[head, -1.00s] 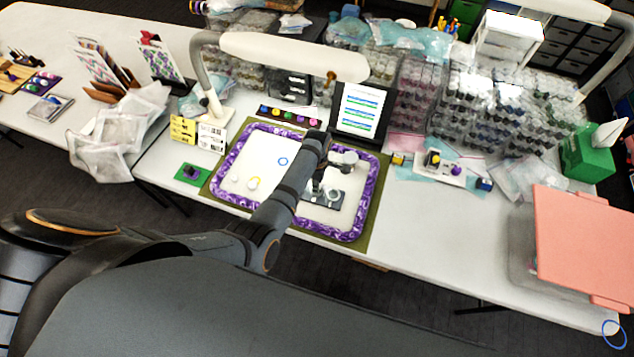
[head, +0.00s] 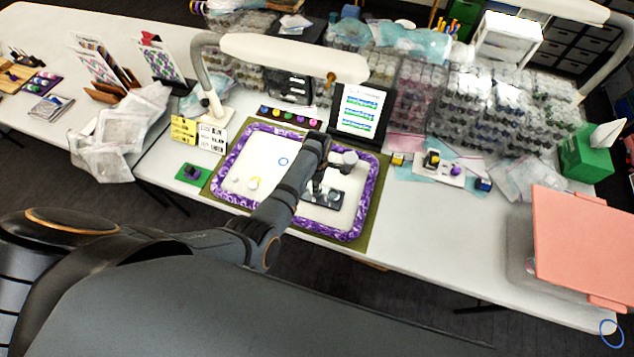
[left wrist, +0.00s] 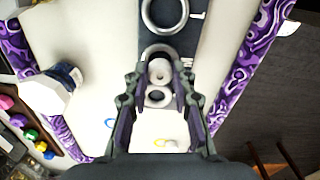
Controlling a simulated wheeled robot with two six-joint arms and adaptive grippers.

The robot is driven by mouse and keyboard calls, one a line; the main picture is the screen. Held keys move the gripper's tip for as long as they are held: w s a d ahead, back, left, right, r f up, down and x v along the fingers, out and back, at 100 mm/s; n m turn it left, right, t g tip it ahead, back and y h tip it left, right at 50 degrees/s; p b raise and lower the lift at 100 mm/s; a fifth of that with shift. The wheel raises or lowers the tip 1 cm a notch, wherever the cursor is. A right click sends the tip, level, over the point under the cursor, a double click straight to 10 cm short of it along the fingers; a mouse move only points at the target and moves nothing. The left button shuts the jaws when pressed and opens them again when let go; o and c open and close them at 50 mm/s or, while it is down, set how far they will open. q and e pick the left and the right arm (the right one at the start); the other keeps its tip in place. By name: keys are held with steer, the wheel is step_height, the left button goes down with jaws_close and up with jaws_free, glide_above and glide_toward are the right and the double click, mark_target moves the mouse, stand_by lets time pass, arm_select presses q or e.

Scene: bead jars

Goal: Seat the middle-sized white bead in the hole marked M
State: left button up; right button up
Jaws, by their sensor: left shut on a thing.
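My left gripper (left wrist: 160,78) is shut on a white bead (left wrist: 159,70), which also shows as round with a hole in the left wrist view. The bead is over the dark hole board (left wrist: 147,33), in line with its middle ring (left wrist: 158,49); I cannot tell whether it touches. A larger ring (left wrist: 165,14) lies beyond it and a smaller one (left wrist: 155,97) nearer. My right gripper is not in view.
The board lies in a white tray with a purple patterned rim (head: 216,174). On the tray are a white bead (head: 235,181), another by a yellow ring (head: 253,183), and a blue ring (head: 283,161).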

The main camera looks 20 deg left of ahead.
arm_select(q)
steer(key=shift+f, duration=0.35)
stand_by(0.7)
steer(key=shift+f+b, duration=0.4)
steer(key=shift+b, duration=0.1)
stand_by(0.5)
steer(key=o, duration=0.9)
step_height(320, 180, up, 12)
